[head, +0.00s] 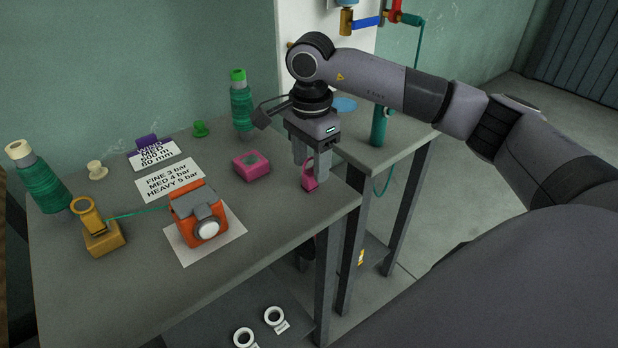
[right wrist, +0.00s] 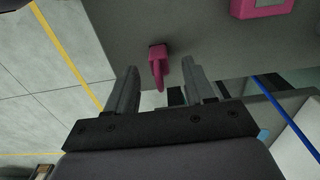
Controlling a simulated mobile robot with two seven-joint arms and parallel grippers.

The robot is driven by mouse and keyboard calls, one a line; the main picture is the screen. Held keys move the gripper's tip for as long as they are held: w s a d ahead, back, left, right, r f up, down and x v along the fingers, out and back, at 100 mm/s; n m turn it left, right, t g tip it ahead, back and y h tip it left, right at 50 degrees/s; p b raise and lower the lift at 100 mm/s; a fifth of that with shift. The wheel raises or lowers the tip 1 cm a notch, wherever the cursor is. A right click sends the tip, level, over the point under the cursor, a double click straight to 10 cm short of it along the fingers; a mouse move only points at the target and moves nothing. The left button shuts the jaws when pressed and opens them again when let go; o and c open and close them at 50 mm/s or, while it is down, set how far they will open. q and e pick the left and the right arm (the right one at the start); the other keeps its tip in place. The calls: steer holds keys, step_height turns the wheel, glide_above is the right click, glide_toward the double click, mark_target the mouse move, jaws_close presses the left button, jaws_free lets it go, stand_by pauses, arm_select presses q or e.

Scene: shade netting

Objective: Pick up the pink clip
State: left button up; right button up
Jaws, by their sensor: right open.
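The pink clip (head: 308,178) stands near the right edge of the grey table. My right gripper (head: 318,162) is pointed down just over it, with its fingers apart. In the right wrist view the clip (right wrist: 158,66) lies between the lines of the two open fingers (right wrist: 161,76), near their tips, with a gap visible on each side. I cannot tell whether the fingertips reach down past the clip's top. My left gripper is not in view.
A pink block (head: 251,165) sits left of the clip. An orange device (head: 197,212) on white paper, a yellow stand (head: 103,238) and green spools (head: 242,106) are further off. A side table (head: 395,140) with a teal cylinder (head: 379,126) stands to the right.

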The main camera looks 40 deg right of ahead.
mark_target(310, 171)
step_height(310, 171, down, 3)
steer(key=shift+a+f, duration=0.1)
steer(key=shift+f, duration=0.1)
steer(key=shift+c, duration=0.3)
jaws_close()
steer(key=shift+r, duration=0.1)
step_height(310, 171, up, 20)
steer(key=p, duration=0.2)
